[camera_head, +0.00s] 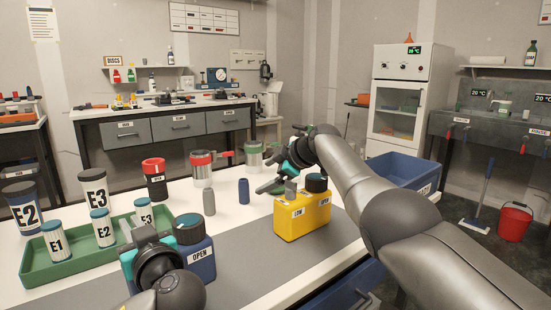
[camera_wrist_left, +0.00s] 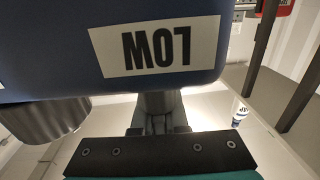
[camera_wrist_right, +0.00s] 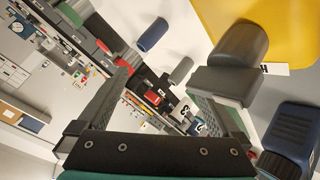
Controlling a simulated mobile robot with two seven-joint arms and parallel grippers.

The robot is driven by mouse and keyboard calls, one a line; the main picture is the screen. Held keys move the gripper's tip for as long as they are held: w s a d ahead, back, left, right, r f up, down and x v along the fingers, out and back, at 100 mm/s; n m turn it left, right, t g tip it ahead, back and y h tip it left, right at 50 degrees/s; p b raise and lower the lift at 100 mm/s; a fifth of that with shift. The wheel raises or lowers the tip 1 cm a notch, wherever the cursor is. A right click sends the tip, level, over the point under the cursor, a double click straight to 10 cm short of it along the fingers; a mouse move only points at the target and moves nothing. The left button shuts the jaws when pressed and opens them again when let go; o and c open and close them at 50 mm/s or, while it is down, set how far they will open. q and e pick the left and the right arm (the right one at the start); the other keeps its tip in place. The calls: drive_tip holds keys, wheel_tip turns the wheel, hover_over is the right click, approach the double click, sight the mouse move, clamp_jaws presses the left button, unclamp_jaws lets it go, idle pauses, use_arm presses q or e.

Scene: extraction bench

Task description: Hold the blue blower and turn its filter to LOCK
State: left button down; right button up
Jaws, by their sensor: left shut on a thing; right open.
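The blue blower (camera_head: 199,262) stands on the bench mat, with an OPEN label facing the head camera. Its round dark filter with a teal top (camera_head: 190,228) sits on top. In the left wrist view the blower's blue body (camera_wrist_left: 50,45) fills the top, with an upside-down LOW label. My left gripper (camera_head: 150,243) is shut on the blower from its left side; the grasped part is largely hidden. My right gripper (camera_head: 277,180) is open, raised beside the yellow blower and away from the blue one. In the right wrist view its fingers (camera_wrist_right: 170,85) have nothing between them.
The yellow blower (camera_head: 302,220) stands right of the blue one; its grey part (camera_wrist_right: 235,55) is close to a right finger. Grey (camera_head: 209,202) and blue (camera_head: 244,191) cylinders stand behind. A green tray (camera_head: 80,262) with labelled canisters is at left. A blue bin (camera_head: 405,170) is at right.

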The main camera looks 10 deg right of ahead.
drive_tip(key=shift+w+d+r+t+h, duration=0.55)
drive_tip(key=shift+w+d+r, duration=0.15)
drive_tip(key=shift+r, duration=0.2)
drive_tip(key=shift+w+d+r+t+h, duration=0.55)
drive_tip(key=shift+w+d+r, duration=0.15)
drive_tip(key=shift+r, duration=0.2)
drive_tip(key=shift+a, duration=0.1)
drive_tip(key=m+g+y, duration=0.1)
drive_tip(key=g+y, duration=0.4)
drive_tip(key=g, duration=0.3)
approach(189, 220)
drive_tip(key=x, duration=1)
drive_tip(key=shift+f, duration=0.1)
drive_tip(key=shift+c, duration=0.4)
drive_tip(key=shift+m, duration=0.3)
drive_tip(key=c, duration=1.2)
